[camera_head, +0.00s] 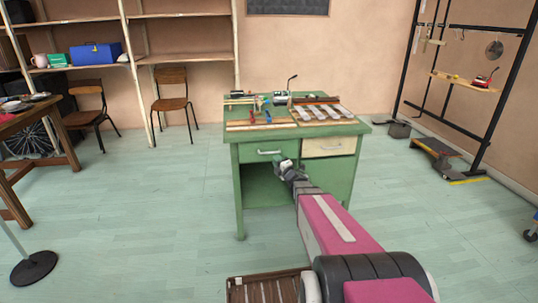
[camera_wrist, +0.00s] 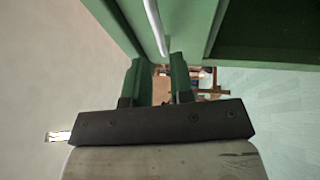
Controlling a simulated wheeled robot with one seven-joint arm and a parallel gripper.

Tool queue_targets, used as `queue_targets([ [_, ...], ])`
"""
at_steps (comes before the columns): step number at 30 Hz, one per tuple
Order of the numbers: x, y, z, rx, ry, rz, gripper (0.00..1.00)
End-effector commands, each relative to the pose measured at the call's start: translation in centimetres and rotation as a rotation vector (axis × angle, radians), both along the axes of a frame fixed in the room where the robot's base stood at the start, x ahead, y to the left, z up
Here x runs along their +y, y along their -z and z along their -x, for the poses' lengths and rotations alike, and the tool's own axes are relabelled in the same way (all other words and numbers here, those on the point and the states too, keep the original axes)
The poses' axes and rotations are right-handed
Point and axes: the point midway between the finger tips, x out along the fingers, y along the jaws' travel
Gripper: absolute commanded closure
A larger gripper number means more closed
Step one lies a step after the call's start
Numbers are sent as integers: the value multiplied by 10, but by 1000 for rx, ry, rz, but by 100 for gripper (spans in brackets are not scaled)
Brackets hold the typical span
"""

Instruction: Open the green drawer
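The green drawer (camera_head: 256,155) is in the upper left of the front of a green workbench (camera_head: 238,190). It looks shut in the head view. It has a pale metal bar handle (camera_head: 270,152), which also shows in the wrist view (camera_wrist: 155,25). My gripper (camera_head: 285,161) is just in front of the drawer, near the right end and below the handle in the head view. In the wrist view my gripper (camera_wrist: 158,65) has its two fingers apart, with the end of the handle near the gap between the tips. I cannot tell whether they touch it.
A cream drawer (camera_head: 328,147) is right of the green one. An open compartment (camera_head: 262,187) lies below the green drawer. Tools and metal bars (camera_head: 320,112) lie on the bench top. Chairs (camera_head: 172,95) and shelves stand behind left. The floor around the bench is mostly clear.

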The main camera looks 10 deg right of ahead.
Motion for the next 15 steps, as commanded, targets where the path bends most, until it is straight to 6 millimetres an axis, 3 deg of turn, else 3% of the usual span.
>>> queue_targets([
  [9,21,-9,-54,0,0,0,78],
  [15,28,-12,-67,0,0,-1,78],
])
